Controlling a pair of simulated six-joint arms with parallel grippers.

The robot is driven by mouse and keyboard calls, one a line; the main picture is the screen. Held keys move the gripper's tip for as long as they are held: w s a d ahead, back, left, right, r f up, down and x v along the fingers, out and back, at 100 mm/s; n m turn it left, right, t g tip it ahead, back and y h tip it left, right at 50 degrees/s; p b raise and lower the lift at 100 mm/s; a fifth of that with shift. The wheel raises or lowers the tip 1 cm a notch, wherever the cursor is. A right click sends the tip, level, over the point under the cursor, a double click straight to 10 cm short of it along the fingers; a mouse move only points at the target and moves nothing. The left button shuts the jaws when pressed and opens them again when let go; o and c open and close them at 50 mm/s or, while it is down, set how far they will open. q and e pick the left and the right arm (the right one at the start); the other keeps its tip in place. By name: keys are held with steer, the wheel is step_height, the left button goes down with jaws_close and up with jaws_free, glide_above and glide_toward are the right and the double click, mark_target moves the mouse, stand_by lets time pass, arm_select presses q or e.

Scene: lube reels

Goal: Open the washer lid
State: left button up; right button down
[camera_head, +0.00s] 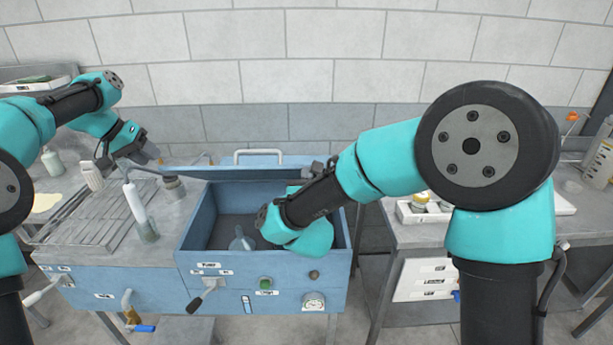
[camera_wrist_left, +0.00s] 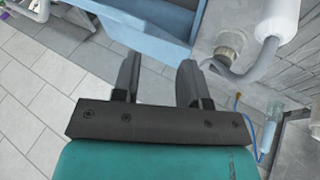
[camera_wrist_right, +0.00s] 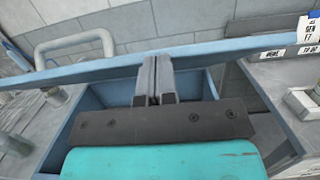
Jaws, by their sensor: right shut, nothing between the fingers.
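The blue washer (camera_head: 265,270) stands in the middle of the head view, its basin uncovered. Its lid (camera_head: 235,173) is raised along the back, with a white handle (camera_head: 258,152) on its far side. In the right wrist view the lid (camera_wrist_right: 220,47) crosses the picture and the handle (camera_wrist_right: 75,42) is at left. My right gripper (camera_wrist_right: 155,65) is shut and empty, its fingertips at the lid's inner side; whether they touch it is unclear. In the head view my arm partly hides it. My left gripper (camera_wrist_left: 158,80) is open and empty, above the left worktop.
A white upright nozzle (camera_head: 135,200) and a grey bent pipe stand on the left worktop beside a wire rack (camera_head: 85,218). A small clear funnel-like piece (camera_head: 240,240) is in the basin. A right-hand table holds a white tray (camera_head: 405,212) of jars.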

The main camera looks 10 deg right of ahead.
arm_select(q)
steer(key=s+a+f+n+t+y, duration=0.1)
steer(key=s+a+f+n+t, duration=0.1)
steer(key=s+a+n, duration=0.45)
steer(key=s+a+f+n+t, duration=0.2)
steer(key=a+n, duration=0.2)
steer(key=a, duration=0.5)
steer(key=s+a+f+n+t+y, duration=0.1)
steer(key=s+a+n, duration=0.4)
steer(key=a, duration=0.2)
steer(key=s+d+f+g, duration=0.2)
steer(key=d+f, duration=0.3)
steer(key=f, duration=0.5)
steer(key=s+d+f+g, duration=0.1)
steer(key=d+f, duration=0.4)
steer(key=f, duration=0.5)
steer(key=s+d+f+g, duration=0.2)
steer(key=d+f, duration=0.3)
steer(key=f, duration=0.4)
steer(key=s+d+f+m+g, duration=0.2)
steer(key=s+d+f+m, duration=0.9)
steer(key=s+d+f, duration=0.5)
steer(key=d, duration=0.3)
steer(key=shift+s+d, duration=0.2)
steer(key=shift+s, duration=0.15)
steer(key=shift+f, duration=0.1)
